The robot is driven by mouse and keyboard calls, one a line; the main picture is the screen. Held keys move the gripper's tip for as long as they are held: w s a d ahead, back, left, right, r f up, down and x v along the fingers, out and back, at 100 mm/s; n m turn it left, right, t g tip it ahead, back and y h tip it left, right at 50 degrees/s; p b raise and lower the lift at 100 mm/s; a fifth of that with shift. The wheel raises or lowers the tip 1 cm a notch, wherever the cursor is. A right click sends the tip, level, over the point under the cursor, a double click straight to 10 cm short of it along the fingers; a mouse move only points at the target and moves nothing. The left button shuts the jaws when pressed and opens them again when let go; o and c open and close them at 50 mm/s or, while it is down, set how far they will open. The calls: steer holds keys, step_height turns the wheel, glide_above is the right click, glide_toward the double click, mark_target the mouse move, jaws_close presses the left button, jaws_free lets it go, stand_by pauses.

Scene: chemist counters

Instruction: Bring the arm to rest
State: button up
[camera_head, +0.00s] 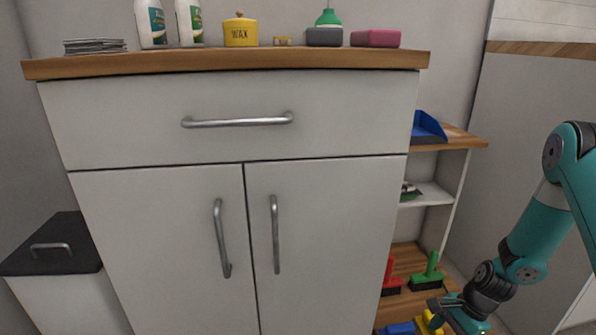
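My arm, teal with dark joints, reaches down along the right side of the picture. My gripper (458,312) is at the lower right, in front of the low end of the open shelf unit. Its fingers are small and partly cut off by the lower edge. I cannot tell whether it is open or shut. A yellow thing (424,323) shows just left of the gripper; whether they touch is unclear.
A white cabinet (250,140) with shut drawer and doors fills the middle. Its top (300,58) bears bottles, a wax tin and sponges. Shelves on the right hold a blue dustpan (427,128), a green brush (428,275) and a red brush (390,280). A black-lidded bin (52,246) stands left.

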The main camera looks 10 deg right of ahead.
steer(key=a+r+n+p, duration=0.3)
steer(key=a+r+n, duration=0.35)
steer(key=r, duration=0.75)
steer(key=a+r+n+p, duration=0.2)
steer(key=a+r+n, duration=0.45)
steer(key=r, duration=0.85)
steer(key=s+a+r+n+p, duration=0.2)
steer(key=s+a+r+n, duration=0.3)
steer(key=s+r, duration=0.35)
steer(key=s+a+r+n+p, duration=0.2)
steer(key=s+a+r+n, duration=0.35)
steer(key=s+r, duration=0.35)
step_height(320, 180, up, 37)
steer(key=p, duration=3.8)
steer(key=shift+s+f, duration=0.15)
steer(key=shift+f, duration=0.05)
steer(key=shift+m, duration=0.25)
